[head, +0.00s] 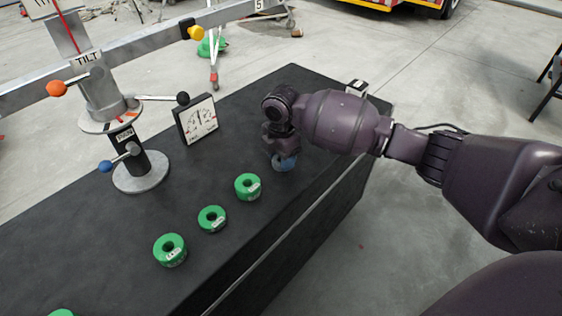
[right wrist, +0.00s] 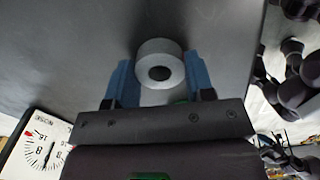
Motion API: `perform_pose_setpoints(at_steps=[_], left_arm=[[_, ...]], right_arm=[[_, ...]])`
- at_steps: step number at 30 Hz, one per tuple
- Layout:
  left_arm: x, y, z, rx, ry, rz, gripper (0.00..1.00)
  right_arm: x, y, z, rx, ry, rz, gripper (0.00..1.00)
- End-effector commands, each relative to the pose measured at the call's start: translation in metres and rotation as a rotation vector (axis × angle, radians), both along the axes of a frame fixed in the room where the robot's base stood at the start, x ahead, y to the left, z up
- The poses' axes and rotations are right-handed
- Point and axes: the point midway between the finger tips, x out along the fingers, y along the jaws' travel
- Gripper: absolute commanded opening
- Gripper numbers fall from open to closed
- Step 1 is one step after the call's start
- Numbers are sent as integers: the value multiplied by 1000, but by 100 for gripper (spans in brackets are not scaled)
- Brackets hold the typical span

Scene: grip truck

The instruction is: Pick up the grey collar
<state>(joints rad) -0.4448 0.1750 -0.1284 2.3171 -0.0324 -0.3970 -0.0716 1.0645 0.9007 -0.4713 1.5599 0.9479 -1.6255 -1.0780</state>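The grey collar (right wrist: 160,48) is a short light-grey ring with a dark hole, seen in the right wrist view between the two blue fingers of my right gripper (right wrist: 161,76). The fingers stand on either side of it, very near or touching. I cannot tell whether they press on it. In the head view my right gripper (head: 287,162) points down low over the black table top (head: 330,105), right of the green collars. The collar shows there only as a small greyish edge (head: 278,167), mostly hidden by the gripper. My left gripper is not in view.
Green collars (head: 248,187), (head: 212,219), (head: 170,250) stand in a row along the black table. A dial gauge (head: 197,119) and a metal post (head: 141,170) with a beam and coloured-knob levers stand to the left. The table's right edge is close to my gripper.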

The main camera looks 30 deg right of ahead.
Motion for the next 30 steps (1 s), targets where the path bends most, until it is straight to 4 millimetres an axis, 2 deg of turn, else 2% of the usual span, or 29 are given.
perform_pose_setpoints(at_steps=[1, 4, 11, 14, 20, 30], left_arm=[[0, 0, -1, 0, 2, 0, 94], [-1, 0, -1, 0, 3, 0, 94], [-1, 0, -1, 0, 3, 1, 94], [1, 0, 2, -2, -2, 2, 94], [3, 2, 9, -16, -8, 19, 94], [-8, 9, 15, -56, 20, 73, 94]], right_arm=[[0, 0, 0, 0, 1, 0, 29], [0, 0, 0, 0, 1, 0, 15], [0, 0, 0, 0, 1, 0, 15], [0, 0, 7, 0, -2, 0, 15], [2, 0, 43, 0, -12, 0, 15], [1, 0, 133, -1, -13, -1, 15]])
